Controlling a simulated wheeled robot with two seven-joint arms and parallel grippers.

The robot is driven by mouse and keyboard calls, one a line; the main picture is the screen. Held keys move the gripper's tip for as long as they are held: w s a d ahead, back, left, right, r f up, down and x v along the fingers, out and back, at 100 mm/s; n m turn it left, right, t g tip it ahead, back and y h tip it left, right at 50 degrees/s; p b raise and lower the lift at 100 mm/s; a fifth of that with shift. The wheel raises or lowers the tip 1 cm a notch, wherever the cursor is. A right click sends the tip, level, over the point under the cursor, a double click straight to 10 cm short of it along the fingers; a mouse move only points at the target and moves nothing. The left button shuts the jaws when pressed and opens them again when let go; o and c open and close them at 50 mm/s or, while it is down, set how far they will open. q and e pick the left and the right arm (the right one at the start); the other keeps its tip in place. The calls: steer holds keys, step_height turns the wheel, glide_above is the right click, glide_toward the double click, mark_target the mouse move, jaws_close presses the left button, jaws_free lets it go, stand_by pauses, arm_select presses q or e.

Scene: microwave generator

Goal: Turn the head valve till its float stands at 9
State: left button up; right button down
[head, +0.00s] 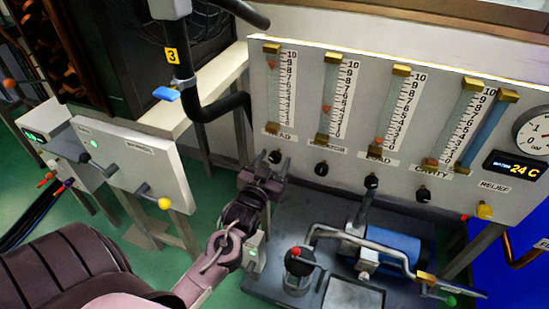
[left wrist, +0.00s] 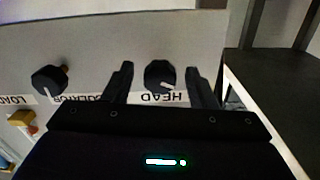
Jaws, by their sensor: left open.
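The head valve is a black knob (head: 274,157) below the leftmost flow tube on the panel. In the left wrist view the knob (left wrist: 160,74) sits above the HEAD label (left wrist: 163,97), seen upside down. My left gripper (head: 270,160) is open, with one finger on each side of the knob. A gap shows between the knob and each finger. The orange float (head: 271,64) is high in the head tube (head: 271,95), about level with the 9 mark. My right gripper is not in view.
Other tubes and knobs continue right to a yellow relief knob (head: 484,211). A pump bench (head: 270,280) stands below the panel. A white table (head: 170,120) is left of the panel.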

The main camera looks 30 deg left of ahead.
arm_select(q)
steer(key=v, duration=0.6)
steer(key=shift+s+p, duration=0.25)
steer(key=shift+p, duration=0.2)
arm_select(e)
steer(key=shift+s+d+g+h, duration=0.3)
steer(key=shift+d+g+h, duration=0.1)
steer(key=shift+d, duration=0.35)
arm_select(q)
steer(key=shift+d+f, duration=0.1)
steer(key=shift+d, duration=0.05)
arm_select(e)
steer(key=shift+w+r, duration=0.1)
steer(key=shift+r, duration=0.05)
